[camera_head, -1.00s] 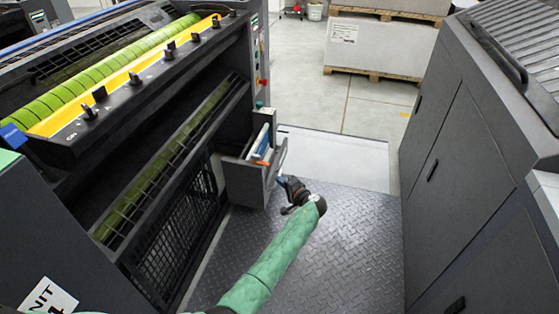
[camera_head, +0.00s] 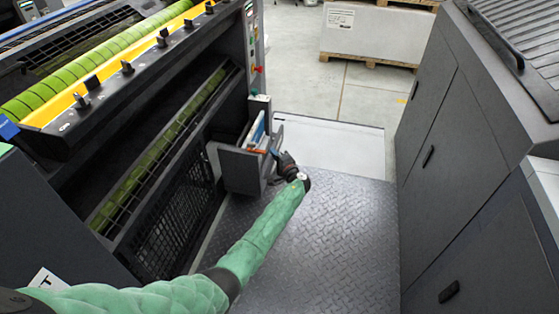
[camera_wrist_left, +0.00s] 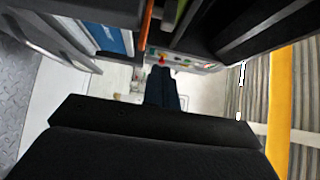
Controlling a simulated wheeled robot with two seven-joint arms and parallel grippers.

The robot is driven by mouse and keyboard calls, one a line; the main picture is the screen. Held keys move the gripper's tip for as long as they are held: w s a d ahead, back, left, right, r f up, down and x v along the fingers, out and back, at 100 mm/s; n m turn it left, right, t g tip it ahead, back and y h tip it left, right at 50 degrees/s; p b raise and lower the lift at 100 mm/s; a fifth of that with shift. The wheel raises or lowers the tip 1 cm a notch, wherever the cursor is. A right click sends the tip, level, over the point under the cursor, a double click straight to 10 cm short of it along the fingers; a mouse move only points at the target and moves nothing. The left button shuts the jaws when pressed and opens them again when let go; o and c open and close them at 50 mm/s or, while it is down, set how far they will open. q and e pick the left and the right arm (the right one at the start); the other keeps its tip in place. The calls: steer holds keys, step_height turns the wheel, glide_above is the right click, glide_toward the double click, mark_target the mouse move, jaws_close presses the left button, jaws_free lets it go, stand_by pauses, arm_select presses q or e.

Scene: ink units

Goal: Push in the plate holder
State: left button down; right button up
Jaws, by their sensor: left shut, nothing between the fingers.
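The plate holder (camera_head: 240,170) is a grey open-topped box that stands out from the side of the press at its right end. A blue-and-white item and an orange edge show inside it. My left arm, in a green sleeve, reaches in from the lower left. My left gripper (camera_head: 283,162) is at the holder's outer right side, very close to it; whether they touch I cannot tell. In the left wrist view the shut fingers (camera_wrist_left: 162,88) point ahead, with the holder's blue contents (camera_wrist_left: 108,38) at upper left. My right gripper is not in view.
The press (camera_head: 130,130) with its green roller and yellow strip fills the left. A dark cabinet (camera_head: 470,150) stands on the right. The tread-plate floor (camera_head: 330,240) between them is clear. A pallet with a large box (camera_head: 370,32) stands at the back.

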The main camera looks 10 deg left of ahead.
arm_select(q)
steer(key=a, duration=0.1)
steer(key=w+a, duration=0.1)
steer(key=a, duration=0.3)
steer(key=shift+w+a+p, duration=0.25)
steer(key=shift+w+p, duration=0.15)
steer(key=shift+a, duration=0.15)
